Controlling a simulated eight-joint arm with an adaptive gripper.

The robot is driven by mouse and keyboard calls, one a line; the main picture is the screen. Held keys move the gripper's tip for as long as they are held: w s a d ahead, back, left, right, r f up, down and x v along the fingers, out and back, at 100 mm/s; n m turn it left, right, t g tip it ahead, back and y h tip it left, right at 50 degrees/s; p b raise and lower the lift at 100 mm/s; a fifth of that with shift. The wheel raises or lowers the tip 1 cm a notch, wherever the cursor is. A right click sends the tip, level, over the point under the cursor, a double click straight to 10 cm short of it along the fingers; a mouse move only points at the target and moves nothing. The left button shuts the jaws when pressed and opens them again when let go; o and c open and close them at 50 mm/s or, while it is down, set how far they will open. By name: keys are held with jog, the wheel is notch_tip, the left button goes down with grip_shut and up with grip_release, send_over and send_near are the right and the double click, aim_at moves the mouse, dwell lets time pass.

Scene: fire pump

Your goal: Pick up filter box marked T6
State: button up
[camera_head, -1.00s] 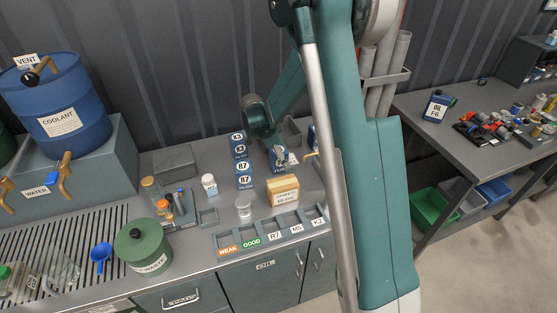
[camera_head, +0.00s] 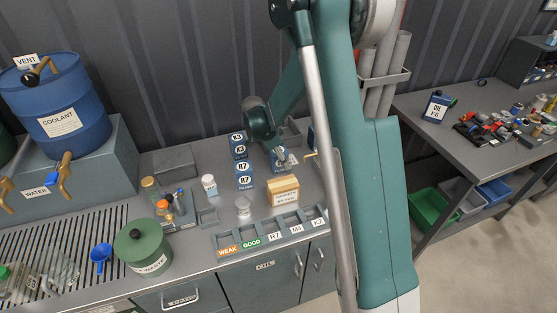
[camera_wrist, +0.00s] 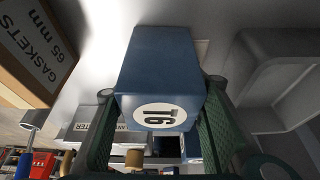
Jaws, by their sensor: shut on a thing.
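A blue box (camera_wrist: 160,72) with a round white label is between the two green fingers of my gripper (camera_wrist: 155,135) in the wrist view. The label looks like T6, though it is seen at an odd angle. The fingers are shut on the box's sides. In the head view my gripper (camera_head: 280,156) is at the back of the bench, and the blue box (camera_head: 291,158) shows only partly behind it. It is unclear whether the box touches the bench.
Blue boxes marked K3 (camera_head: 238,146) and R7 (camera_head: 244,176) stand just left of my gripper. A cardboard gaskets box (camera_head: 283,191) is in front. A labelled sorting tray (camera_head: 270,232) lies along the front edge.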

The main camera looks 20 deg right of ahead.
aim_at(284, 149)
jog(key=shift+r, duration=0.15)
jog(key=shift+r+p, duration=0.35)
jog(key=shift+r, duration=4.5)
